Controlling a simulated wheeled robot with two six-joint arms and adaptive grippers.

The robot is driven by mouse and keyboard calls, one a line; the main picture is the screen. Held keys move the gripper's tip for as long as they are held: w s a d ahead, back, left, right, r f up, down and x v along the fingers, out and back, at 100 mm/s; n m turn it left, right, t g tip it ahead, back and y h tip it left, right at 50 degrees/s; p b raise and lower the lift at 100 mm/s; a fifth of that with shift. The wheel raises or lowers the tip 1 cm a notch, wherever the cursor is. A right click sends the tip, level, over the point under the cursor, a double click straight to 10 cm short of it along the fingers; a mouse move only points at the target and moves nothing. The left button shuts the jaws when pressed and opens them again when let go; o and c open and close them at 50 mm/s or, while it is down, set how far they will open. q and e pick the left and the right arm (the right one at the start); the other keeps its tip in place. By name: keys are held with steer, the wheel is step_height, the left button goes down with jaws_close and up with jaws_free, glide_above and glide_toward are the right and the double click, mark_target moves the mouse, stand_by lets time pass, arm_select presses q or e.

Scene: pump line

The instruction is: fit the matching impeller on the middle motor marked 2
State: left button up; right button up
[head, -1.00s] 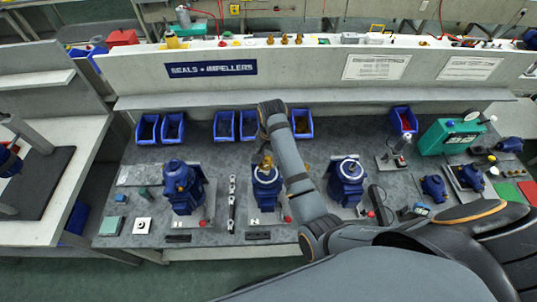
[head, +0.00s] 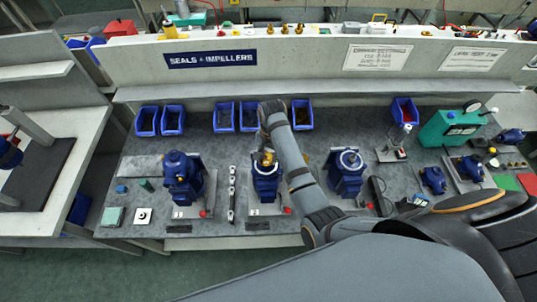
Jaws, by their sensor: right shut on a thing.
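The middle motor (head: 266,182) is blue and stands upright on a grey base plate on the bench, between two similar blue motors. A brass-coloured impeller (head: 266,158) shows at the top of the middle motor. My right arm reaches in from the right, and its wrist is above and behind this motor. My right gripper (head: 265,148) is mostly hidden by the wrist and is shut on the impeller. I cannot tell whether the impeller is seated on the shaft or just above it. My left gripper is not in view.
The left motor (head: 183,172) and right motor (head: 346,172) stand close on either side. Several blue bins (head: 223,118) line the back under the shelf. A green case (head: 452,128) stands at the right. A strip with small parts (head: 232,192) lies between the left and middle motors.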

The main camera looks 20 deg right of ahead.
steer(key=shift+f, duration=0.2)
stand_by(0.7)
steer(key=o, duration=1.8)
steer(key=shift+o, duration=1)
step_height(320, 180, up, 9)
